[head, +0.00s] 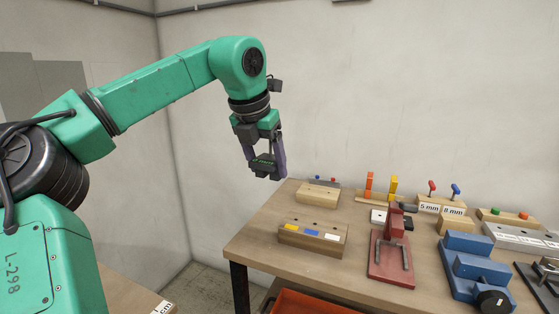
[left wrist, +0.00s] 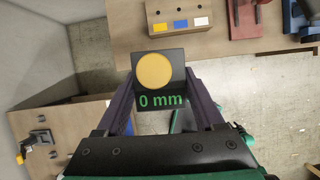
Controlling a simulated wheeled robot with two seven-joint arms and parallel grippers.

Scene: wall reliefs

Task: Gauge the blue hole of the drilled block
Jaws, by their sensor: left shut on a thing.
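The drilled block (head: 310,245) is a pale wooden block near the left front of the workbench, with yellow, blue and white labels along its front. Its blue label (head: 312,233) is the middle one. In the left wrist view the block (left wrist: 176,10) shows at the top edge. My left gripper (head: 266,166) is shut on a dark gauge (left wrist: 160,68) with a round yellow face and a green "0 mm" reading. It holds the gauge in the air, up and left of the block, apart from it. My right gripper is out of view.
Behind the block are another wooden block (head: 317,194) and orange and yellow uprights (head: 381,188). A red stand (head: 391,258) and a blue stepped fixture (head: 474,265) stand to the right. An orange bin (head: 310,303) is below the bench. Air left of the bench is clear.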

